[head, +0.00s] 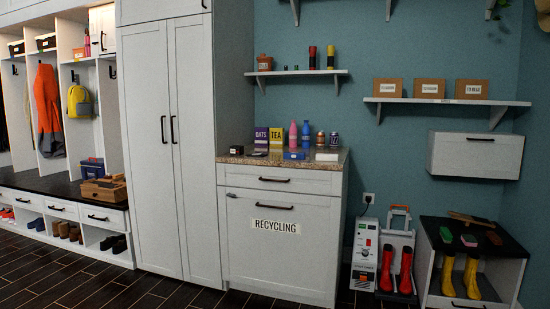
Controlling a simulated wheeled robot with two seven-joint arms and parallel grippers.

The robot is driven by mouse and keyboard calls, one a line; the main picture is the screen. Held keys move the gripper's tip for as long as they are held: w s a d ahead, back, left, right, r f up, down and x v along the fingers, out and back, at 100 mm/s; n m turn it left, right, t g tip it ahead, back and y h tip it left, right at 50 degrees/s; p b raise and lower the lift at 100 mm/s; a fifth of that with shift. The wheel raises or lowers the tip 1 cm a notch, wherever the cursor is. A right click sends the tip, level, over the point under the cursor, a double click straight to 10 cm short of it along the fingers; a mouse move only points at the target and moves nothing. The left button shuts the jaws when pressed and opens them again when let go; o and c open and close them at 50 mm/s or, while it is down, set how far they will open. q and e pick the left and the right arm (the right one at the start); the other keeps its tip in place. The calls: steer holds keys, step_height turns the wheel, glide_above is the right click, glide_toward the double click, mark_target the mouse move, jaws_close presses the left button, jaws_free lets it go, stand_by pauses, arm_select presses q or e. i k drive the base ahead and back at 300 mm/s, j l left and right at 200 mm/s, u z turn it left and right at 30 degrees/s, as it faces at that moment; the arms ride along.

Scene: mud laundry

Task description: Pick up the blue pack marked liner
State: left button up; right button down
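A small, flat blue pack (294,155) lies at the front of the granite counter (235,159) above the recycling cabinet. It has a pale label too small to read, so I cannot tell whether it says liner. A purple box (261,136) marked oats, a yellow box (277,135) marked tea, a pink bottle (293,134) and a blue bottle (306,133) stand behind it. Neither of my grippers is in view.
A white block (327,156) lies right of the blue pack, with small cans (334,139) behind. The recycling cabinet (280,245) stands below, beside a tall white cupboard (172,150). A boot dryer (397,260) stands on the right. The floor in front looks clear.

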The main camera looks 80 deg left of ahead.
mark_target(286, 156)
steer(key=u, duration=2.65)
steer(key=l, duration=0.75)
